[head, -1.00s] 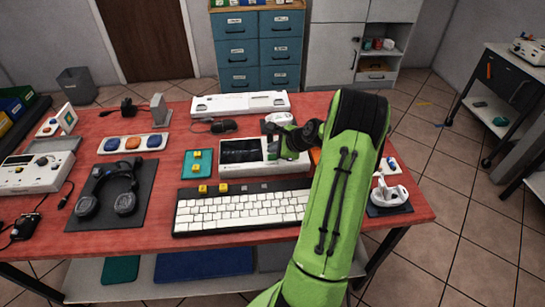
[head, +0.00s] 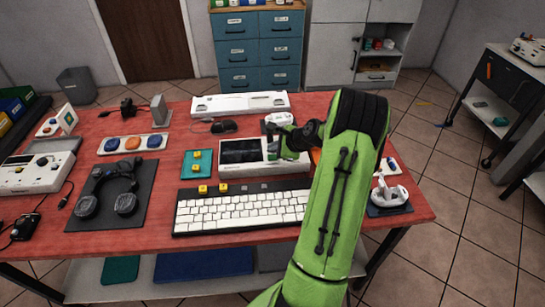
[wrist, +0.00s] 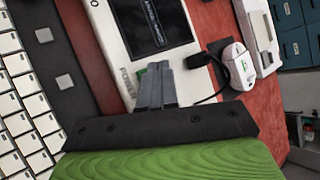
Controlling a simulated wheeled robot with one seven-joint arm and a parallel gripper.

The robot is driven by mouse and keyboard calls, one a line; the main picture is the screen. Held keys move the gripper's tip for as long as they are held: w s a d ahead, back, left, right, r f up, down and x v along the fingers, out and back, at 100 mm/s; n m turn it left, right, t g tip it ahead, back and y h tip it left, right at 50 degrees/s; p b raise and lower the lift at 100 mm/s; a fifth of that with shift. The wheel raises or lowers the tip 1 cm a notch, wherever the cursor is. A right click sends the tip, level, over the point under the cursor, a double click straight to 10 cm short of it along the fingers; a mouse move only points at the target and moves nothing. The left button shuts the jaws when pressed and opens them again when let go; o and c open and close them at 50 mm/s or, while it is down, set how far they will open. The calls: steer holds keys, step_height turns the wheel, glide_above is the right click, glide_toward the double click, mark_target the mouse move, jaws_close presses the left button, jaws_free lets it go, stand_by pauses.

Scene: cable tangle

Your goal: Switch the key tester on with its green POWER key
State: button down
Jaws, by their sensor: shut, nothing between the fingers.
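The key tester (head: 238,152) is a white box with a dark screen, behind the keyboard on the red table. In the wrist view its screen (wrist: 153,24) shows light lettering. My gripper (head: 273,153) is shut and empty over the tester's right end. In the wrist view the fingertips (wrist: 164,68) lie together over the key's place. I cannot tell whether they touch it.
A white mouse (wrist: 239,67) with a dark cable lies close by. A white controller (head: 389,193) is at the right.

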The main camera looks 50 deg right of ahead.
mark_target(274, 158)
stand_by(0.3)
steer(key=shift+f, duration=0.5)
steer(key=shift+f+b, duration=0.3)
steer(key=shift+f, duration=0.1)
stand_by(0.4)
steer(key=shift+r+p, duration=0.85)
steer(key=shift+r, duration=0.05)
step_height(274, 158, up, 6)
steer(key=p, duration=0.5)
steer(key=shift+p, duration=0.35)
